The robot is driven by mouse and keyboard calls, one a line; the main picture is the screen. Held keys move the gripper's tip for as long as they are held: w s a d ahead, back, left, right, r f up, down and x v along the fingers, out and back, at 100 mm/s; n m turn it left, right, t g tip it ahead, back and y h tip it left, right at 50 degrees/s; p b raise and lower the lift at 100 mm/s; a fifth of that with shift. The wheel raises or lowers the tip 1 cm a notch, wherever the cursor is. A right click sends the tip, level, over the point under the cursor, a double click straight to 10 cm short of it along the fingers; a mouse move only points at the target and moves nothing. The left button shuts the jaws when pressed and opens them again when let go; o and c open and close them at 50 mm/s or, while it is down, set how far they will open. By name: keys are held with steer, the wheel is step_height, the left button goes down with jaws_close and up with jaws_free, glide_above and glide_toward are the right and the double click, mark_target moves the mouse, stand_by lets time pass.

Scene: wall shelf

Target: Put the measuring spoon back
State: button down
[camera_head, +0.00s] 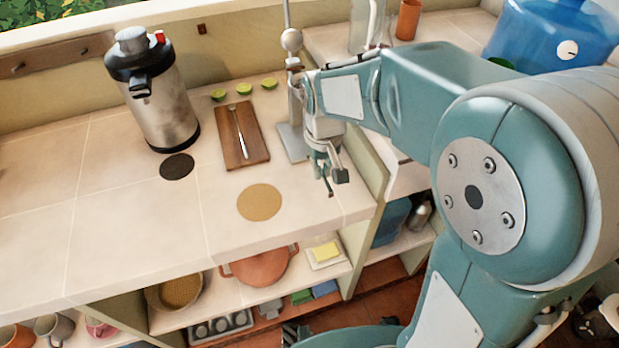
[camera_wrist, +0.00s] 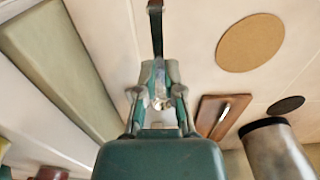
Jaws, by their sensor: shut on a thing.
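My gripper (camera_head: 326,170) is over the right end of the counter, beside the metal stand. In the wrist view my gripper (camera_wrist: 158,75) is shut on a slim thing with a long dark handle, which I take to be the measuring spoon (camera_wrist: 157,32). Its handle sticks out past the fingertips; the part between the fingers looks metallic and is partly hidden. In the head view the held thing is too small to make out clearly. A wooden rail (camera_head: 57,57) with dark hooks is on the wall at the far left.
A steel airpot (camera_head: 162,98) stands behind a dark round mat (camera_head: 177,166). A wooden board (camera_head: 232,150) holds a silver utensil; lime halves (camera_head: 243,88) lie behind it. A cork mat (camera_head: 259,202) is nearer the front edge. The left counter is clear.

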mark_target(310, 189)
steer(key=w+a+f, duration=0.1)
steer(key=a+f, duration=0.1)
steer(key=f, duration=0.1)
steer(key=shift+w, duration=0.4)
steer(key=shift+w+a+f, duration=0.2)
steer(key=shift+w+f, duration=0.25)
steer(key=shift+f, duration=0.25)
step_height(310, 189, down, 3)
steer(key=shift+d+r, duration=0.1)
steer(key=shift+r, duration=0.1)
steer(key=shift+f, duration=0.15)
steer(key=shift+f, duration=0.1)
steer(key=c, duration=0.8)
jaws_free()
steer(key=shift+o, duration=0.2)
